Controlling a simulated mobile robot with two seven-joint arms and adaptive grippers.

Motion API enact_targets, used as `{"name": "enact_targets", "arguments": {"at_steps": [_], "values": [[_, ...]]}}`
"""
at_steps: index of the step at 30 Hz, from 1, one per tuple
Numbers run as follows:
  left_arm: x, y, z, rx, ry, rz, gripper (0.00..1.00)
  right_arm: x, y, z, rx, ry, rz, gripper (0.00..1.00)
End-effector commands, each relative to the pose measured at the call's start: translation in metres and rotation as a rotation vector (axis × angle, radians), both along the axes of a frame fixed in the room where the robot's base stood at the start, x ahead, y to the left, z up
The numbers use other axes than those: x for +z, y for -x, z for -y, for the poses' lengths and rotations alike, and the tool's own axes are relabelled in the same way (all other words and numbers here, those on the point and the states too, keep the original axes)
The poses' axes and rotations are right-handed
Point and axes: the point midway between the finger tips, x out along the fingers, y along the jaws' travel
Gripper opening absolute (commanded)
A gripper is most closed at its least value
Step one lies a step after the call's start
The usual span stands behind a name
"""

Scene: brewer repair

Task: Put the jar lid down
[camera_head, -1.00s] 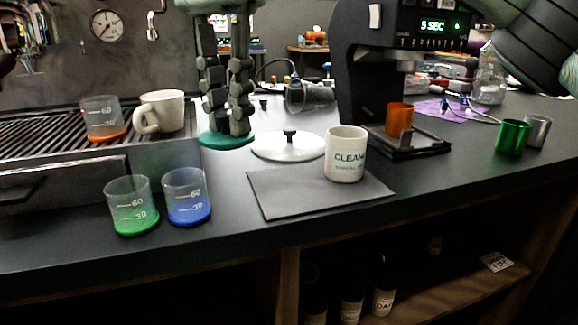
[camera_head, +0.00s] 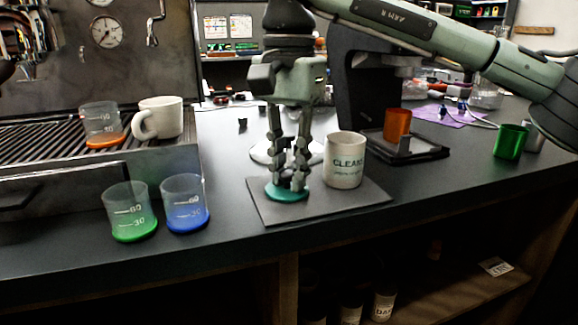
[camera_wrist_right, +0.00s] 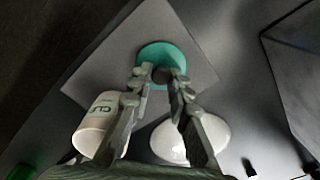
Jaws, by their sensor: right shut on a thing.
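The jar lid is a round teal disc (camera_head: 288,192) at the left part of the dark grey mat (camera_head: 262,211), and it also shows in the right wrist view (camera_wrist_right: 172,58). My right gripper (camera_head: 288,184) points down over the mat, with its fingers shut on the lid's dark knob (camera_wrist_right: 165,75). The lid is flat and at or just above the mat; I cannot tell if it touches. A white mug marked CLEAN (camera_head: 344,160) stands upright on the mat, right of the gripper. My left gripper is not in view.
A white round lid (camera_head: 262,153) lies behind my right gripper. Green (camera_head: 131,212) and blue (camera_head: 186,204) beakers stand left of the mat, near the counter's front edge. The brewer base (camera_head: 430,153) with an orange cup (camera_head: 397,125) is at the right. The mat's front right is bare.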

Motion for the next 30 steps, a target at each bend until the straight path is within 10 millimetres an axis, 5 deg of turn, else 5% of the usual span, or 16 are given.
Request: {"name": "enact_targets", "arguments": {"at_steps": [7,8,12,23,30], "values": [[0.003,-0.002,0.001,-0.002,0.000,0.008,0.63,-0.003,0.000,0.000,0.000,0.000,0.000,0.03],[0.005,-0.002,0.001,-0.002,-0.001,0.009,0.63,-0.003,0.000,0.000,0.000,0.000,0.000,0.20],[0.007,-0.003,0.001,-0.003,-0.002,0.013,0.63,-0.002,0.000,0.000,0.000,0.000,0.000,0.37],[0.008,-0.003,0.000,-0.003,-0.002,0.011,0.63,0.002,0.000,0.000,0.000,0.000,0.000,0.38],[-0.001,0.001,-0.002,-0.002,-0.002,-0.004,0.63,0.041,0.000,-0.001,-0.001,-0.002,0.002,0.38]]}}
